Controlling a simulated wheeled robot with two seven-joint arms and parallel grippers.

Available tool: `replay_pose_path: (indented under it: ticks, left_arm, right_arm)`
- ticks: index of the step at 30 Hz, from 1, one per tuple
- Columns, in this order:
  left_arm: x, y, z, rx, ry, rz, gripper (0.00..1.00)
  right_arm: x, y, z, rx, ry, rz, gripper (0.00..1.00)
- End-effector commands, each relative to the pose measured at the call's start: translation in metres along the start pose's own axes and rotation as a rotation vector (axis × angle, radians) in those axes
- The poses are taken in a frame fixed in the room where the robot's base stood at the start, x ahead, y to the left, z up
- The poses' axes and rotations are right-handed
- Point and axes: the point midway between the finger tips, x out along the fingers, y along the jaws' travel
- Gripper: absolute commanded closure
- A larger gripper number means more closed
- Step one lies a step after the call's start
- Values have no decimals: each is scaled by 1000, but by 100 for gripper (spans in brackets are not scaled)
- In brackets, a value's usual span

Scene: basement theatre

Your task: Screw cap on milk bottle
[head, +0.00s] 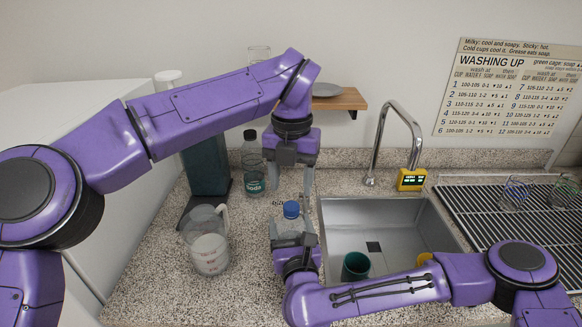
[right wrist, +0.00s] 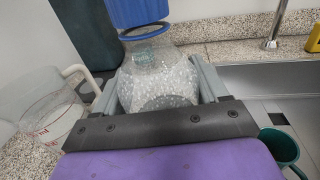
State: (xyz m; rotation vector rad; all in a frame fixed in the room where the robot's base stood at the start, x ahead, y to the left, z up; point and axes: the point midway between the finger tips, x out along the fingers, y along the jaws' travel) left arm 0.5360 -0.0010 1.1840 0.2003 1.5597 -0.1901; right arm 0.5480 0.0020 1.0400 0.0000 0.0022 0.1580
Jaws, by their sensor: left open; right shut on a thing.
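The milk bottle (right wrist: 160,80) is clear with white specks and stands upright in the right wrist view. A blue cap (head: 291,209) sits at its top, also seen in the right wrist view (right wrist: 138,14); I cannot tell how tightly it is seated. My right gripper (head: 294,238) is shut on the bottle, with one finger on each side of its body. My left gripper (head: 290,188) points down, open and empty, just above the cap, with its fingers spread apart. Part of the bottle is hidden by the right gripper.
A measuring jug (head: 209,256) stands left of the bottle. A soda bottle (head: 252,168) is behind. The sink (head: 335,215) at right holds a teal cup (head: 355,266); beyond are a tap (head: 397,108), yellow timer (head: 412,180) and drying rack (head: 480,215). A shelf (head: 345,99) is above.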

Motion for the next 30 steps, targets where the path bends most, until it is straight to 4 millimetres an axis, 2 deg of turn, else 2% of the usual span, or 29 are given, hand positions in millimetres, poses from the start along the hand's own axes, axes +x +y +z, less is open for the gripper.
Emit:
replay_pose_path:
  ticks: [9,15,18,21,30]
  left_arm:
    - [-17,0,-1,-1056,2,-3,42]
    - [-25,0,-2,-1588,5,-4,42]
    - [-27,0,-2,-1738,6,-4,42]
    - [-28,-1,-2,-1809,7,-4,42]
    - [-28,0,-2,-1822,7,-3,42]
  right_arm:
    - [0,0,0,0,1,0,100]
    - [0,0,0,0,1,0,100]
    - [0,0,0,0,1,0,100]
    - [0,0,0,0,1,0,100]
    - [0,0,0,0,1,0,100]
